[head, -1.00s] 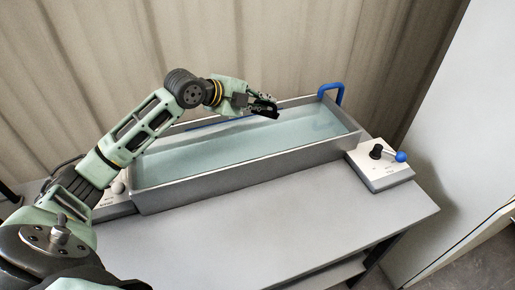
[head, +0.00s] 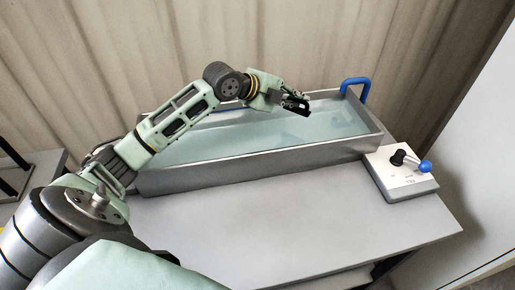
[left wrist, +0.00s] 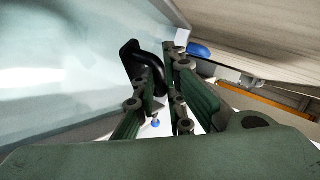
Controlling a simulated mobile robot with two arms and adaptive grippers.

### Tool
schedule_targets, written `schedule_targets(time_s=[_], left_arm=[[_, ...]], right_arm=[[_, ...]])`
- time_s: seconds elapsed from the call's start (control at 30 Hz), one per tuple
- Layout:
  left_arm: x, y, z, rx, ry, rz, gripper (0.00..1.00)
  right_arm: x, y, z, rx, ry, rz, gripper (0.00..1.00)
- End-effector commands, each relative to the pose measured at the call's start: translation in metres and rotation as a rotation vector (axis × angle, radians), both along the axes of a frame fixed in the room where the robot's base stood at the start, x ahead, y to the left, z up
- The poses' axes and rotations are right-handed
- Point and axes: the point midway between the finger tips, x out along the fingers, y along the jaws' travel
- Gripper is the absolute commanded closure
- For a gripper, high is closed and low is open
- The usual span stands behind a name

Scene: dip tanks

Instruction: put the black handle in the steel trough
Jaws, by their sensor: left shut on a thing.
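The steel trough (head: 270,168) stands on the grey table, filled with pale blue-green liquid. My left gripper (head: 297,104) is above the liquid, toward the trough's back right part. It is shut on the black handle, which shows best in the left wrist view (left wrist: 134,62) as a dark, bent piece with a flat end sticking out past the fingers (left wrist: 163,92). In the head view the handle is hard to tell from the dark fingers. The fingers hide part of it. My right gripper is not in view.
A blue hoop handle (head: 364,83) rises at the trough's right end. A white control box (head: 400,178) with a blue-knobbed lever sits to the right of the trough. The table front (head: 280,225) is clear. A corrugated wall (head: 290,40) stands close behind.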

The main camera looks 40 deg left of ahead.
Motion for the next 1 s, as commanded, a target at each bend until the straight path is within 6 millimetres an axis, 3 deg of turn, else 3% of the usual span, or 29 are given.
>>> schedule_targets(time_s=[0.03, 0.13, 0.4, 0.8, 1.0], left_arm=[[0.0, 0.0, -0.012, -0.003, -0.001, 0.001, 1.0], [0.0, 0.0, -0.019, -0.003, -0.001, 0.002, 1.0], [0.0, 0.0, -0.063, -0.005, 0.002, 0.002, 1.0], [0.0, 0.0, -0.111, -0.005, 0.001, 0.002, 1.0], [0.001, 0.0, -0.118, -0.001, -0.002, 0.002, 1.0]], right_arm=[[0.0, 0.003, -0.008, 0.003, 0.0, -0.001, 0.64], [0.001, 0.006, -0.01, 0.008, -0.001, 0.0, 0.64], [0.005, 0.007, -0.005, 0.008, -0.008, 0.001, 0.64], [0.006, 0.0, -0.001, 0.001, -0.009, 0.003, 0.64], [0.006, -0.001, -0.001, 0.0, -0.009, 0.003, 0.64]])
